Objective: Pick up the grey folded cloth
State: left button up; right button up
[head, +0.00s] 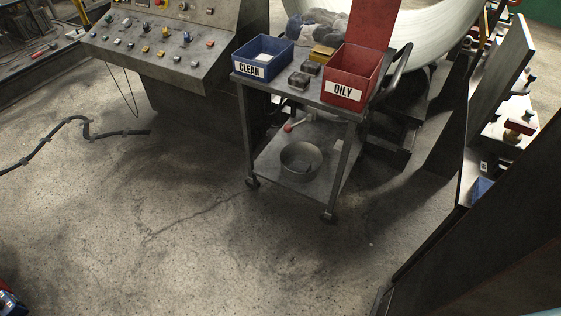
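A small cart (230,72) stands at the upper middle. On its top, the blue bin marked CLEAN (249,70) is at the left; something pale (264,57) shows inside it, too small to tell whether it is a folded cloth. The red bin marked OILY (343,93), with its red lid raised, is at the right. A crumpled grey-blue bundle (312,27) lies behind the bins; it does not look neatly folded. No clearly folded grey cloth can be made out. Neither of my grippers is in view.
Dark blocks (298,80) and a yellow box (321,53) sit between the bins. A metal bowl (300,160) is on the lower shelf. A control console (165,45) stands left. A cable (85,127) lies on the floor, which is otherwise clear in front. Dark panels fill the right.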

aim_at(300, 166)
jog(key=i+j+u, duration=0.25)
jog(key=i, duration=0.25)
jog(key=i+u, duration=0.3)
jog(key=i, duration=0.15)
jog(key=i+l+u, duration=0.2)
jog(key=l, duration=0.45)
jog(key=i+l+u, duration=0.2)
jog(key=l, duration=0.45)
jog(key=l+u, duration=0.2)
jog(key=l, duration=0.45)
